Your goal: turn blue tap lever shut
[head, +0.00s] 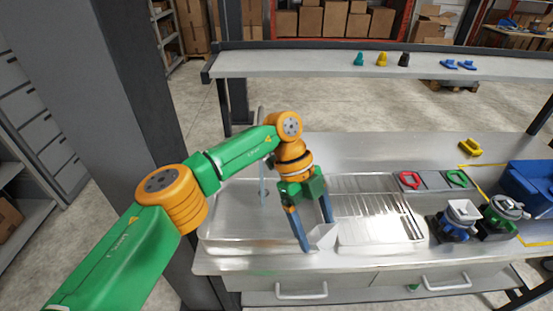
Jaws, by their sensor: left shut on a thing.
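My left gripper (317,236) reaches down over the front of the counter, at the right edge of the sink basin (232,222). It is shut on a small pale grey scoop-like piece (323,238) between its fingertips. A blue-based dispenser (455,222) with a white top stands on the counter to the right, well apart from the gripper. I cannot make out a blue tap lever on it. A grey upright tap (262,185) at the sink is partly hidden by my left arm. My right gripper is not in view.
A ribbed drainboard (372,212) lies right of the gripper. A green-based dispenser (503,214), red (410,180) and green (458,178) ring-shaped pieces, a yellow piece (470,147) and a blue bin (530,185) are further right. A shelf (300,62) with small coloured parts runs above the back.

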